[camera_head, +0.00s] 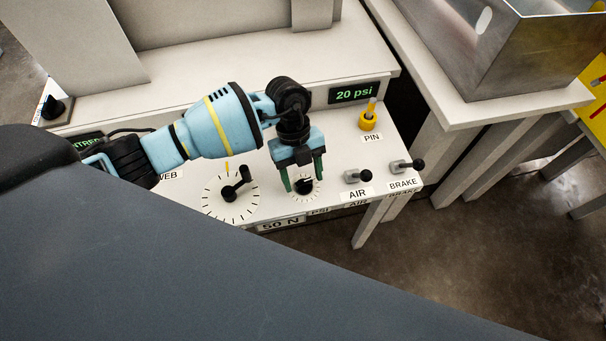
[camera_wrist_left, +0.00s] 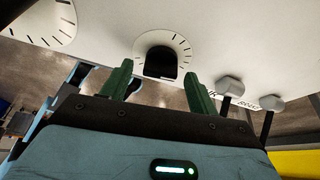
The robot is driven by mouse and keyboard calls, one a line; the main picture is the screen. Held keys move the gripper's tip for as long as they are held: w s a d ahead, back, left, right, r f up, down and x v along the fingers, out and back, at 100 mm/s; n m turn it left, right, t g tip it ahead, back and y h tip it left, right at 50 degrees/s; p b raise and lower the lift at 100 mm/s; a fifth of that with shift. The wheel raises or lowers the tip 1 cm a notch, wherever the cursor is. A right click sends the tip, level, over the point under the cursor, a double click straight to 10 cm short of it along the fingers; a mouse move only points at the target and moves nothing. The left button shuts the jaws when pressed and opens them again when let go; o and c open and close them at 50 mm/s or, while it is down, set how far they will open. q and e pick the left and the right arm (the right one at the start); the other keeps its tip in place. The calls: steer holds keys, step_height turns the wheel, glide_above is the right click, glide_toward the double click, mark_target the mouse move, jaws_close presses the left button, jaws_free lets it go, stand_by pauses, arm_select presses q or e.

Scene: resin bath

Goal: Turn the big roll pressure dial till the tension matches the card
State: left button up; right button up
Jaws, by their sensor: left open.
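The big dial (camera_head: 230,194) has a black crank-like handle inside a ring of tick marks on the white panel. Part of its tick ring (camera_wrist_left: 52,28) shows in the wrist view's top left corner. A card reading "50 N" (camera_head: 281,224) is on the panel's front edge. My left gripper (camera_head: 303,180) is open, fingers pointing down, at the smaller PSI dial (camera_head: 305,187), right of the big dial. In the wrist view that small dial's black knob (camera_wrist_left: 160,62) appears between the green fingertips; contact cannot be told. My right gripper is out of view.
A display (camera_head: 354,93) reads "20 psi". A yellow pin (camera_head: 369,117), an AIR lever (camera_head: 358,176) and a BRAKE lever (camera_head: 406,165) stand to the right. Another display (camera_head: 88,141) at left is partly hidden by my arm. A metal bath (camera_head: 490,45) stands at upper right.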

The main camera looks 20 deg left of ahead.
arm_select(q)
steer(key=shift+f, duration=0.25)
steer(key=shift+d, duration=0.1)
steer(key=c, duration=1)
